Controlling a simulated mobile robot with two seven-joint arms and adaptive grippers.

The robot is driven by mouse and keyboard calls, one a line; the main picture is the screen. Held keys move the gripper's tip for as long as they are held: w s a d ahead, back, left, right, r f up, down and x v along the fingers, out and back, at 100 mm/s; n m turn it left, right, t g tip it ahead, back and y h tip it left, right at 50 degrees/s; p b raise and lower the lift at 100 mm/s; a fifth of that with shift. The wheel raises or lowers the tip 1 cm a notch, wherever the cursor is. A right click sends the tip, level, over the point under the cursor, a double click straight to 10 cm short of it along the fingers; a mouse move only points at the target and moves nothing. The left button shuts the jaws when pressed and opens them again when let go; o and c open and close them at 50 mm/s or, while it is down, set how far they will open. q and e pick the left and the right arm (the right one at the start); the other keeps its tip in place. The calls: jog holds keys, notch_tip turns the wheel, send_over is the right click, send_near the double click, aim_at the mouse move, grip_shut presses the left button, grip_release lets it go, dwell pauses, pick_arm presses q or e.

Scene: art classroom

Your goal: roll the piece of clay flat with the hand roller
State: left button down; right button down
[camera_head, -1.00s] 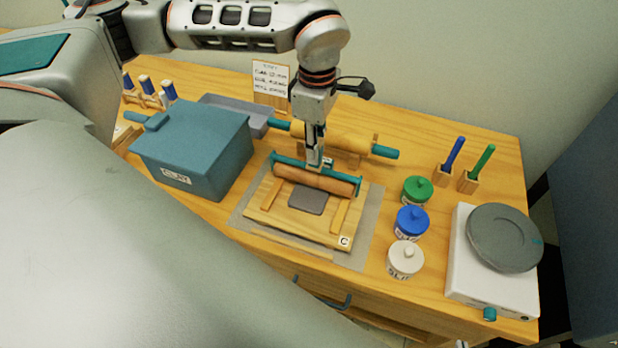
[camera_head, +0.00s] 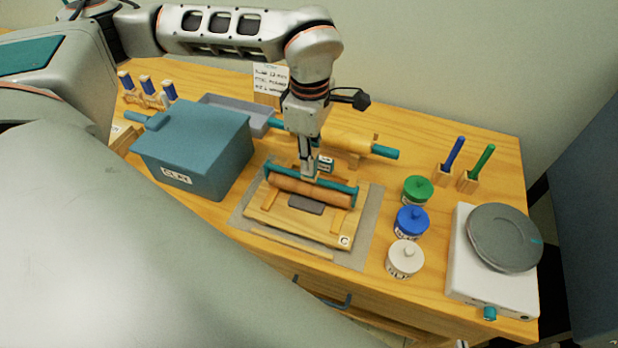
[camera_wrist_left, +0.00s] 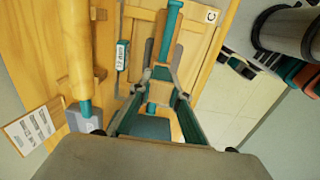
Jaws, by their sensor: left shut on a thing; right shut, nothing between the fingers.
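The hand roller (camera_head: 335,197), an orange-brown cylinder in a teal frame, lies crosswise over the wooden board. My left gripper (camera_head: 309,174) is shut on it from above, and teal parts of the roller show between and beyond the fingers (camera_wrist_left: 158,100) in the left wrist view. The grey piece of clay (camera_head: 306,207) lies on the board (camera_head: 275,222); its front part shows and the roller hides its back part. I cannot tell whether the roller presses on it. My right gripper is not in view.
Wooden strips flank the clay; the board rests on a grey mat (camera_head: 355,255). A teal clay box (camera_head: 200,150) stands left. Green (camera_head: 417,190), blue (camera_head: 411,222) and white (camera_head: 405,260) jars stand right, beside a turntable (camera_head: 504,238). A yellow rolling pin (camera_head: 345,140) lies behind.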

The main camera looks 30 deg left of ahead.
pick_arm(q)
jog(key=s, duration=0.3)
jog(key=shift+s+d+f, duration=0.15)
jog(key=shift+s+d, duration=0.15)
jog(key=shift+d, duration=0.1)
dwell(0.5)
notch_tip(320, 180, up, 8)
jog(key=p, duration=0.5)
jog(key=shift+w+r, duration=0.15)
jog(key=shift+r, duration=0.05)
dwell(0.4)
